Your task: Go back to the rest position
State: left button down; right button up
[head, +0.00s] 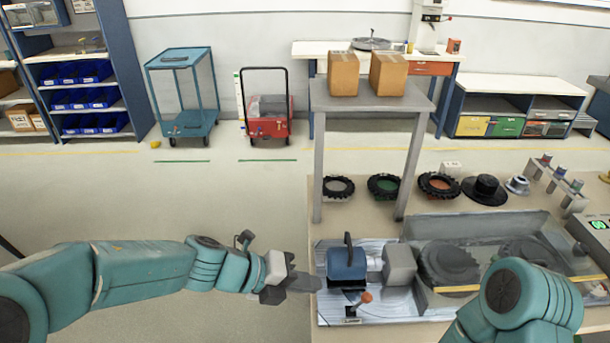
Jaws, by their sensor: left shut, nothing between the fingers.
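My left arm comes in from the left, low in the head view. Its gripper (291,283) is shut and empty, just left of the workbench edge, with its fingertips close to the blue clamp-like device (347,264). I cannot tell whether they touch anything. My right arm shows only as a teal link at the lower right; its gripper is out of the frame. No rest position marker shows.
The workbench (460,196) carries a grey machine block (399,264), a clear-walled trough (480,228), several black rings and a small red-knobbed lever (366,297). A grey stand (372,98) holds two cardboard boxes. The floor at left is clear, with carts and shelves behind.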

pick_arm(q)
jog(key=s+a+f+n+t+y, duration=0.1)
jog(key=s+a+f+n, duration=0.2)
jog(key=f+n, duration=0.7)
jog(key=s+a+f+n+y, duration=0.1)
jog(key=s+a+f+n, duration=0.15)
jog(key=f+n, duration=0.7)
jog(key=s+a+f+n+g+y, duration=0.1)
jog(key=s+a+f+n+y, duration=0.1)
jog(key=s+f+n, duration=0.3)
jog(key=s+a+f+n+g+y, duration=0.2)
jog(key=s+a+f+n, duration=0.3)
jog(key=s+n, duration=0.3)
jog(key=n, duration=0.4)
jog(key=shift+a+f+y, duration=0.25)
jog(key=shift+f+y, duration=0.1)
jog(key=shift+y, duration=0.05)
